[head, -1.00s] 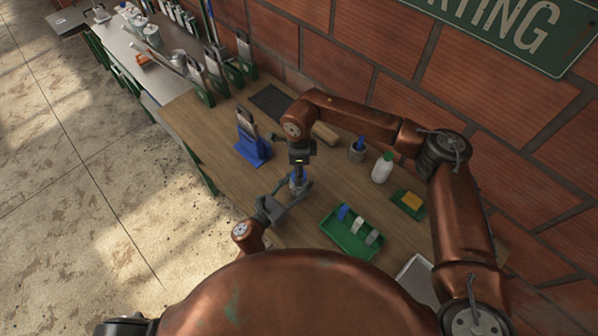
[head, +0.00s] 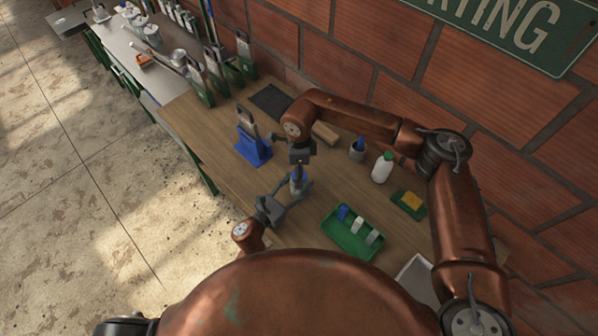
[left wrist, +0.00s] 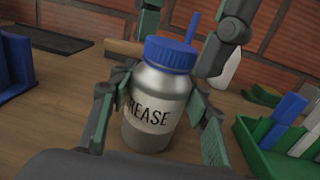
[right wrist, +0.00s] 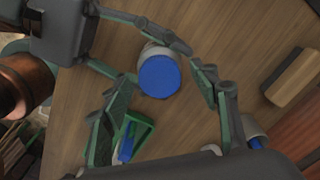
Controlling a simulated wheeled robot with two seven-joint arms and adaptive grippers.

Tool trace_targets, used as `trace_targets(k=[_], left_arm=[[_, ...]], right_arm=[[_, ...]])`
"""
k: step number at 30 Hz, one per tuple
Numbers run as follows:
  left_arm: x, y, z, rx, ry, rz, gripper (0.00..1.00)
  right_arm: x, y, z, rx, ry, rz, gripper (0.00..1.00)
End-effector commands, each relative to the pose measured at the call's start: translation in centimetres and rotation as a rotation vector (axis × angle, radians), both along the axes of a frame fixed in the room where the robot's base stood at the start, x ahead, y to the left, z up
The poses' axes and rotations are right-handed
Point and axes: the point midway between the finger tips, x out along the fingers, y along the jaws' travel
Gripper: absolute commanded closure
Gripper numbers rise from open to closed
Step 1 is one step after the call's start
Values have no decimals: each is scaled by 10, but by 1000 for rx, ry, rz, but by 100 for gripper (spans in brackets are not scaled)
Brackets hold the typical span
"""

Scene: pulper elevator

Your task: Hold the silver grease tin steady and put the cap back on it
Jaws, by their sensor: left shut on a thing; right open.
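The silver grease tin (left wrist: 150,110) stands upright on the wooden bench, its label facing the left wrist camera. The blue cap (left wrist: 172,52) sits on top of the tin, looking level or nearly so; whether it is fully tight I cannot tell. It also shows from above in the right wrist view (right wrist: 158,77). My left gripper (left wrist: 155,115) is shut on the tin's body from both sides. My right gripper (right wrist: 165,98) is open above the cap, its fingers on either side and apart from it. In the head view the tin (head: 298,188) is small between both arms.
A green tray (head: 352,234) with coloured pieces lies to the right of the tin. A blue stand (head: 252,146) is at the left. A wooden block (right wrist: 294,77) lies nearby.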

Motion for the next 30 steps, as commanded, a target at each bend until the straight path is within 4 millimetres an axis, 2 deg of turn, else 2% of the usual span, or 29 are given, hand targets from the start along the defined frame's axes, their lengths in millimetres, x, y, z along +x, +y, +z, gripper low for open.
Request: trace_targets(k=[8, 11, 21, 25, 30], left_arm=[[0, 0, 0, 0, 0, 0, 100], [0, 0, 0, 0, 0, 0, 100], [0, 0, 0, 0, 0, 0, 100], [0, 0, 0, 0, 0, 0, 100], [0, 0, 0, 0, 0, 0, 100]], right_arm=[[1, 0, 7, 0, -1, 0, 45], [1, 0, 21, 1, -3, 0, 45], [1, 0, 89, 0, -3, 0, 45], [1, 0, 108, 0, -1, 0, 45], [1, 0, 119, 0, -1, 0, 45]])
